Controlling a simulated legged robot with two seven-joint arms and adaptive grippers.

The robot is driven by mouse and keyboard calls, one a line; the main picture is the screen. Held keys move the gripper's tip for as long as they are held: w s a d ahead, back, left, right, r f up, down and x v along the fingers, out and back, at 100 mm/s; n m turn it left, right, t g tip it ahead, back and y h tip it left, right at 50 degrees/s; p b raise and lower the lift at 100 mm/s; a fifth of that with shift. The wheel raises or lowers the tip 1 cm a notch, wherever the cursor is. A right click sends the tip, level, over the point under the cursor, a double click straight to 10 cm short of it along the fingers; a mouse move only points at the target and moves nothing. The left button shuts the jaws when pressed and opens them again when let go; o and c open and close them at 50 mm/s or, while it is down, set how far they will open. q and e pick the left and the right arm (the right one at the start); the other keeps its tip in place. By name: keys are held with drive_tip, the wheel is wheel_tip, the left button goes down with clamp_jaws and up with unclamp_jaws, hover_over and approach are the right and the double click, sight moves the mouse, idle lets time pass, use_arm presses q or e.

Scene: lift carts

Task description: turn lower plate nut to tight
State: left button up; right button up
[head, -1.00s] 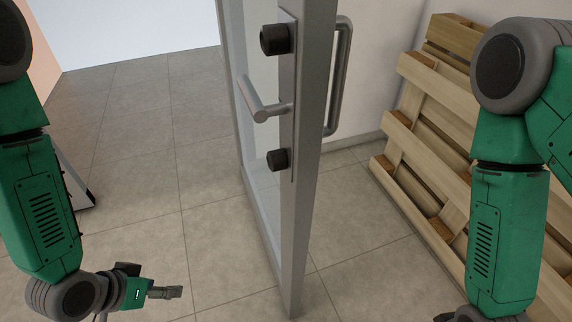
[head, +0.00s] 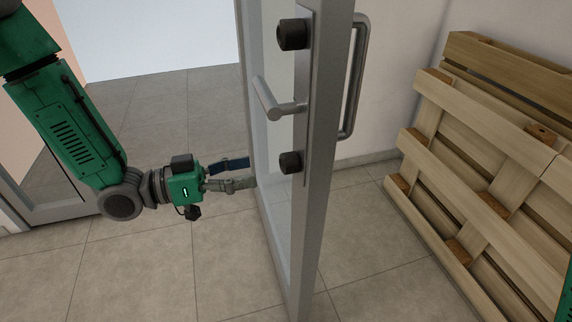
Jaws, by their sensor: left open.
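The lower plate nut (head: 290,162) is a dark round knob low on the metal plate (head: 303,110) of the door's edge. A second dark nut (head: 293,34) sits at the top of the same plate, with a lever handle (head: 278,103) between them. My left gripper (head: 250,172) is open and empty, left of the lower nut and at about its height in the picture, its fingers pointing right toward the door. A gap shows between its fingertips and the nut. My right gripper is out of view.
The grey-framed glass door (head: 315,220) stands open, edge toward me. A bar handle (head: 355,80) is on its right face. Wooden pallets (head: 480,150) lean on the wall at right. The tiled floor left of the door is clear.

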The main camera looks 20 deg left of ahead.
sight(281, 164)
use_arm(q)
drive_tip(key=x, duration=0.7)
drive_tip(key=shift+w+d, duration=0.2)
drive_tip(key=shift+w, duration=0.1)
drive_tip(key=shift+d, duration=0.1)
drive_tip(key=shift+c, duration=0.4)
drive_tip(key=c, duration=1.1)
